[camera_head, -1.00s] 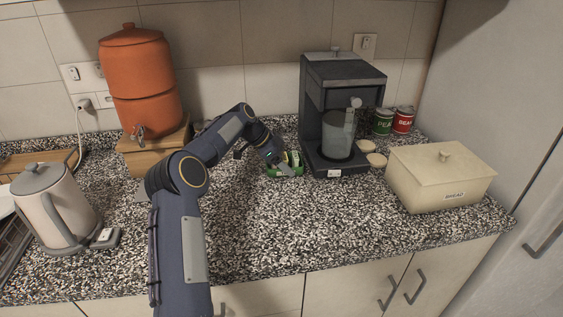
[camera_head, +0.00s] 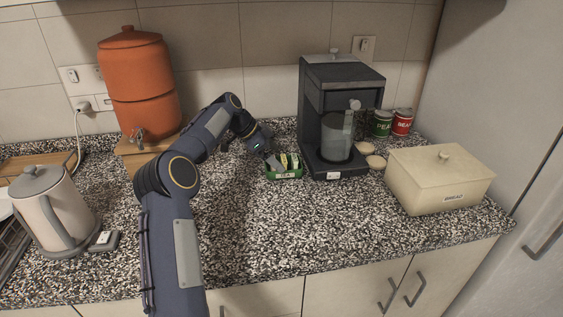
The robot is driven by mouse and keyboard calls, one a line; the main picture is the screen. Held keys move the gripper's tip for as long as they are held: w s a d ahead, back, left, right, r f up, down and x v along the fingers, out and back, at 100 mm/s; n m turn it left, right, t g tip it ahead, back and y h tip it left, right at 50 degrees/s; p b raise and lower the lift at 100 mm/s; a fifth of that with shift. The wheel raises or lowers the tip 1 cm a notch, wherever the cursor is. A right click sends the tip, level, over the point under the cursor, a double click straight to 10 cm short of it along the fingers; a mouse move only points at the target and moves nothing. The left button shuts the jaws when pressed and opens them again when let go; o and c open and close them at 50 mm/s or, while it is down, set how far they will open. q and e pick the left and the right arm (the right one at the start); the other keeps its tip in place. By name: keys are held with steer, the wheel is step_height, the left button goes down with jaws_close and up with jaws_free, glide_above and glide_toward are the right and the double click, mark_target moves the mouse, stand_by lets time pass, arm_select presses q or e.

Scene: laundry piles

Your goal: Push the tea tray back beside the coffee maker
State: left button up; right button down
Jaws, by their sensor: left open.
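The tea tray is a small green tray (camera_head: 285,175) holding several upright packets, on the speckled counter. It stands just left of the dark coffee maker (camera_head: 338,85), with a narrow gap between them near the machine's front base. A glass jug (camera_head: 337,137) sits in the coffee maker. My left gripper (camera_head: 269,153) is open at the back left of the tray, and its fingers are small and partly hidden. I cannot tell whether they touch the tray or its packets. My right gripper is not in view.
An orange water dispenser (camera_head: 138,85) on a wooden stand is at the back left, with a kettle (camera_head: 52,208) in front. A cream bread box (camera_head: 441,182) and two cans (camera_head: 402,122) are at the right. The front middle of the counter is clear.

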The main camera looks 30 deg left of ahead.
arm_select(q)
steer(key=shift+v, duration=1.45)
steer(key=shift+d+r, duration=0.1)
steer(key=shift+d, duration=0.05)
steer(key=d+r, duration=0.1)
steer(key=s+d+r, duration=0.1)
steer(key=d+r, duration=0.1)
steer(key=shift+s+d+r, duration=0.15)
steer(key=shift+s+r, duration=0.1)
steer(key=shift+s, duration=0.15)
steer(key=s+d+r+n+y+p, duration=0.15)
steer(key=s+d+r+n, duration=0.4)
steer(key=s+d, duration=0.7)
steer(key=s+d+f+n, duration=0.2)
steer(key=s+f, duration=0.1)
steer(key=s, duration=0.5)
steer(key=s+d+f+n, duration=0.2)
steer(key=s+f, duration=0.1)
steer(key=s, duration=0.5)
steer(key=s+d+f+n, duration=0.2)
steer(key=s+f, duration=0.1)
steer(key=s, duration=0.6)
steer(key=shift+d+f+t, duration=0.25)
steer(key=shift+d+t, duration=0.15)
